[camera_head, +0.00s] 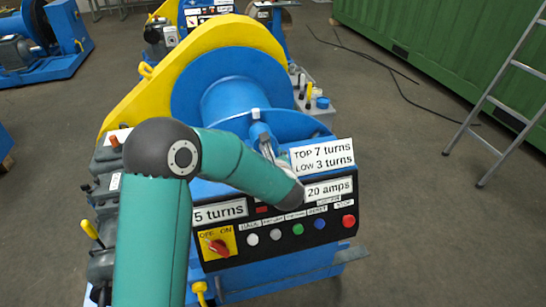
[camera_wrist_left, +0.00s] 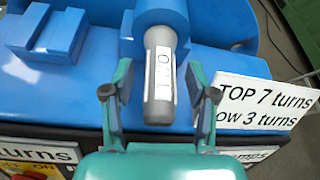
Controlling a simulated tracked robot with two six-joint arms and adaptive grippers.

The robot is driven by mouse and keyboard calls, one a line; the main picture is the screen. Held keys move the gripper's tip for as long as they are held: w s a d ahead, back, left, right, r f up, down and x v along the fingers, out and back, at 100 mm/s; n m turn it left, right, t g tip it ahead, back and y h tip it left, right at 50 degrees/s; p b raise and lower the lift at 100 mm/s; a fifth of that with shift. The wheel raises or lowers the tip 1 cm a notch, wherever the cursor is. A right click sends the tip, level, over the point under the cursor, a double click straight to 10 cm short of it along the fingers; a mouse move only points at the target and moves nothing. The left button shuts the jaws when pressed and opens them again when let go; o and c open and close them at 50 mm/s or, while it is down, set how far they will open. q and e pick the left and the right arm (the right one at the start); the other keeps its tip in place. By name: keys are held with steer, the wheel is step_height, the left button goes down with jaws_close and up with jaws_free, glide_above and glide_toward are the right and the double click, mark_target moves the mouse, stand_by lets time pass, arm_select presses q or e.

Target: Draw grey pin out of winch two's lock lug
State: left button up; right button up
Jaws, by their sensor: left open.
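The grey pin (camera_wrist_left: 160,85) is in the left wrist view, a thick grey handle with a white label on its side. Its far end meets the blue lock lug (camera_wrist_left: 158,18) on the winch, and it appears seated there. My left gripper (camera_wrist_left: 160,93) is open, with one finger on each side of the pin's near end and visible gaps to both. In the head view my left gripper (camera_head: 268,150) is over the winch's top near the lug, partly hidden by my own arm. The pin is hard to make out there. My right gripper is out of view.
The blue winch drum (camera_head: 228,100) with a yellow guard (camera_head: 135,85) stands behind. Sign plates reading "TOP 7 turns, LOW 3 turns" (camera_head: 322,156) and a black button panel (camera_head: 275,236) are close by. A ladder (camera_head: 505,85) and green container (camera_head: 440,45) are at right.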

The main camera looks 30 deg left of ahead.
arm_select(q)
steer(key=shift+w+a+f, duration=0.25)
steer(key=shift+w+a, duration=0.15)
steer(key=shift+a, duration=0.05)
jaws_close()
